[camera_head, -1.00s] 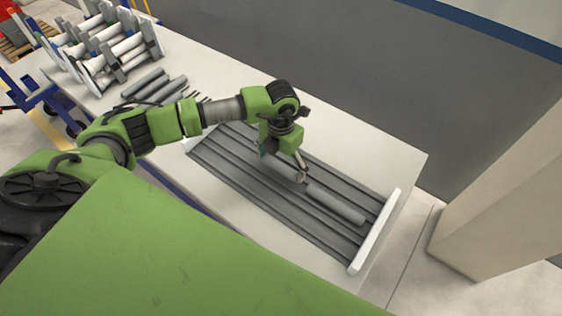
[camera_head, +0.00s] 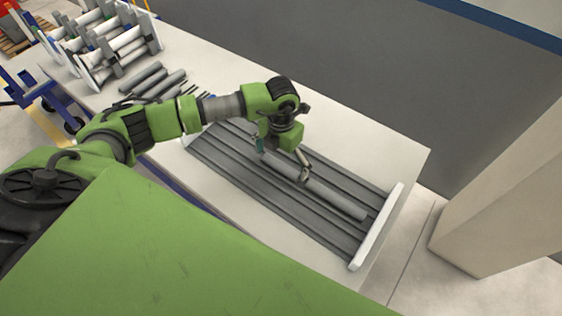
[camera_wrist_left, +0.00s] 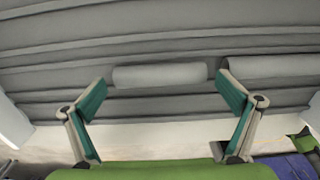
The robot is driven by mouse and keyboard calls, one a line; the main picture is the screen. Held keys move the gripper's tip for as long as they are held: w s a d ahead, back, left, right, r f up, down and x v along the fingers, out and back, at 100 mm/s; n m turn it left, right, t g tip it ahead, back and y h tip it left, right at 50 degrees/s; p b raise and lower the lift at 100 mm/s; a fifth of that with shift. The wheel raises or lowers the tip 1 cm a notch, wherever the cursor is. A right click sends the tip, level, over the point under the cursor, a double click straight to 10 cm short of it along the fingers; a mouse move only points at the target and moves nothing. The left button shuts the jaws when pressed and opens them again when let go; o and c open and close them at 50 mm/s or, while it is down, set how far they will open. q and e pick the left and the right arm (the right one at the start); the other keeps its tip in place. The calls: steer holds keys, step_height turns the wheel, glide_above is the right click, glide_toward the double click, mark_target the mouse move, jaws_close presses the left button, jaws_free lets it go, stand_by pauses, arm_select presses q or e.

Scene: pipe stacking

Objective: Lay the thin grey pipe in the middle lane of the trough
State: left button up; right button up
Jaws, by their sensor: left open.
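The thin grey pipe (camera_wrist_left: 160,75) lies along a lane of the grey ridged trough (camera_wrist_left: 60,55), between the spread fingers of my left gripper (camera_wrist_left: 166,97). Clear gaps show between it and both fingers. In the head view, my left gripper (camera_head: 282,161) is low over the trough (camera_head: 225,160), and the thin pipe (camera_head: 284,170) is partly hidden by it. The lane looks like the middle one. Another grey pipe (camera_head: 337,199) lies end to end with it towards the white end plate; it shows at the right in the wrist view (camera_wrist_left: 275,67). My right gripper is not in view.
The white end plate (camera_head: 377,228) closes the trough's right end. Several loose grey pipes (camera_head: 160,84) lie on the white table (camera_head: 345,135) behind my arm. A rack with pipes (camera_head: 105,45) stands at the back left. The table's far right is clear.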

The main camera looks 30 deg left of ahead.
mark_target(281, 164)
arm_select(q)
step_height(281, 164, up, 12)
steer(key=shift+f, duration=0.25)
steer(key=shift+f, duration=0.1)
stand_by(0.5)
